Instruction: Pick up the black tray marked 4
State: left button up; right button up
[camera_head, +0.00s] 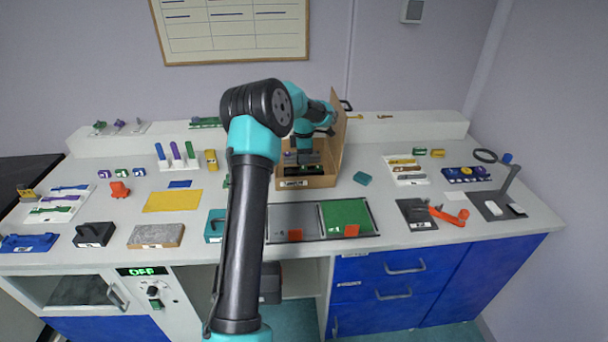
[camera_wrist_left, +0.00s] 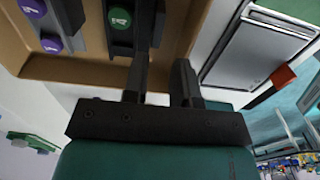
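A brown open box (camera_head: 322,182) stands at the middle of the bench. A black tray (camera_head: 304,170) lies inside it near the front wall. In the left wrist view the black tray (camera_wrist_left: 147,25) carries green round pieces, and a grey tray (camera_wrist_left: 66,15) with purple round pieces lies beside it. I cannot read a 4 on either tray. My left gripper (camera_head: 303,157) reaches down into the box from above. In the left wrist view its two fingers (camera_wrist_left: 166,62) stand apart at the near end of the black tray, with nothing visibly clamped. My right gripper is not in view.
The box's raised lid (camera_head: 340,135) stands to the right of my left gripper. A metal-framed panel with a green half (camera_head: 346,216) lies in front of the box.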

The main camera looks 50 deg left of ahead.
aim_at(303, 174)
pick_arm(q)
jog(key=shift+f, duration=1.65)
jog(key=shift+a+f, duration=0.2)
jog(key=shift+f, duration=2.4)
grip_shut()
